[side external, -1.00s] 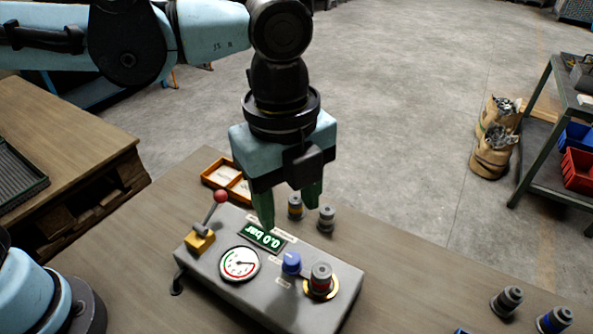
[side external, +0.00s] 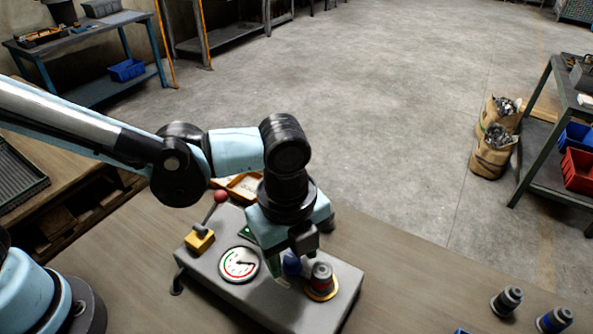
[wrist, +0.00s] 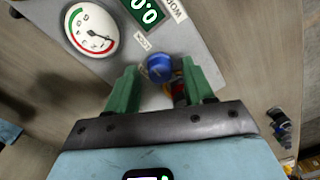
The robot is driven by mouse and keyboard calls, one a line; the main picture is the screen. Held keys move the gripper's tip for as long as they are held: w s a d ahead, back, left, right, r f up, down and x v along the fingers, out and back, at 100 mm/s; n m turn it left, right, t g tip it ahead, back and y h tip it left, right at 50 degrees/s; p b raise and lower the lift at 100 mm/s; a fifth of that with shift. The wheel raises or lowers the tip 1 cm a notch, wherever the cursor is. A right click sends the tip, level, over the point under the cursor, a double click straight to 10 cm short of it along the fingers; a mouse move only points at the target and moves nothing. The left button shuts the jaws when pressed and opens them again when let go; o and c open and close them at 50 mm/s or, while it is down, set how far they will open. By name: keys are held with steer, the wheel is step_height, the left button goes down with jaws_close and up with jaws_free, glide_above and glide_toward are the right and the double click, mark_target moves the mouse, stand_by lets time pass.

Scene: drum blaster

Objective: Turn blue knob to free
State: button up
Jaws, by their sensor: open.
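In the wrist view the blue knob (wrist: 159,68) lies between and just beyond the two green fingertips. My gripper (wrist: 160,78) is open, with a finger on each side of the knob and gaps showing. A small label beside the knob reads "LOCK". Whether the fingers reach down to knob height cannot be told.
A lever with a red ball (side external: 221,196) stands at the box's left. The drum sits in a yellow ring close right of the knob. Several dark spools (side external: 506,301) stand at the table's right. An orange tray (side external: 240,186) lies behind the box.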

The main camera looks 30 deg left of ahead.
jaws_close()
stand_by(0.3)
steer(key=n, duration=0.4)
steer(key=shift+n, duration=0.4)
steer(key=n, duration=0.4)
steer(key=shift+n, duration=0.3)
steer(key=n, duration=0.4)
steer(key=shift+n+y, duration=0.3)
steer(key=shift+n, duration=2)
